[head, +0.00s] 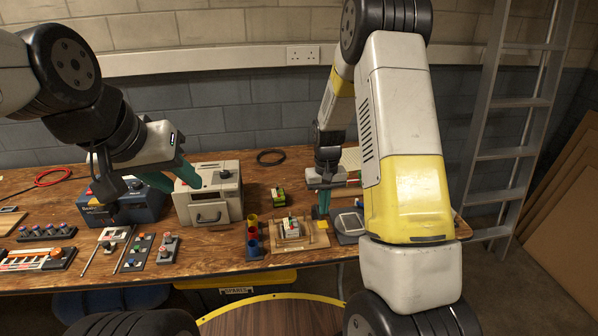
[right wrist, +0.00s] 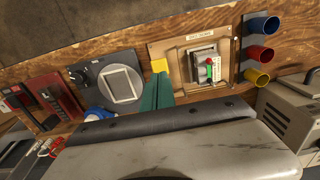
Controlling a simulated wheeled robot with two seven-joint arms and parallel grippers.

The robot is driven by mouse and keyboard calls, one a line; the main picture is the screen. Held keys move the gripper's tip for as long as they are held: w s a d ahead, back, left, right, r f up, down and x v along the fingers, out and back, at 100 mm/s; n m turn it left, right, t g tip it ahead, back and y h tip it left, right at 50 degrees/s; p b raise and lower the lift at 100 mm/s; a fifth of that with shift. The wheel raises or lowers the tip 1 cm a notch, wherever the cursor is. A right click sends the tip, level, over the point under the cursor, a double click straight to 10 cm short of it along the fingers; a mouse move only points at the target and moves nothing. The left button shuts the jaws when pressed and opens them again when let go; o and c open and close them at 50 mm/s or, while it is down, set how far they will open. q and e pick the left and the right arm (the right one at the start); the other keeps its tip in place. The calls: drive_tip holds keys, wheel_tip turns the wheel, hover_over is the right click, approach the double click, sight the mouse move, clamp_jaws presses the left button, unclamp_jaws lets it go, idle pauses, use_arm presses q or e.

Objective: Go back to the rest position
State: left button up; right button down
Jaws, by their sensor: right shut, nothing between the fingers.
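The wooden charger board (head: 318,240) lies near the table's front edge. A small block with green and red parts (head: 292,226) sits in its framed recess; it also shows in the right wrist view (right wrist: 208,68). My right gripper (head: 322,212) is shut and empty, pointing down at the board's right side. In the right wrist view its teal fingers (right wrist: 158,92) are together beside a yellow patch (right wrist: 159,65) on the board; I cannot tell if they touch it. My left gripper (head: 172,180) hangs above the table in front of the blue and beige boxes; its finger gap is unclear.
A beige box with a handle (head: 208,193) and a blue box (head: 137,207) stand left of centre. Coloured cups (head: 253,238) stand beside the board. A grey plate with a pale square (head: 348,222) lies right of it. Switch panels (head: 135,252) lie at left. A ladder (head: 503,128) stands right.

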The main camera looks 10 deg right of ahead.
drive_tip(key=s+r+t+y, duration=0.1)
drive_tip(key=s+r, duration=0.2)
drive_tip(key=r, duration=0.4)
drive_tip(key=s+a+r+t, duration=0.1)
drive_tip(key=s+r, duration=0.2)
drive_tip(key=r, duration=0.3)
drive_tip(key=s+r+t+y, duration=0.1)
drive_tip(key=s+r, duration=0.2)
drive_tip(key=r, duration=0.4)
drive_tip(key=s+r+t, duration=0.1)
drive_tip(key=s+r, duration=0.3)
drive_tip(key=s, duration=0.3)
drive_tip(key=s+a+r+t, duration=0.1)
drive_tip(key=s+r, duration=0.3)
drive_tip(key=s, duration=0.4)
drive_tip(key=shift+s+r+t, duration=0.15)
drive_tip(key=shift+r+t, duration=0.2)
drive_tip(key=shift+t, duration=0.25)
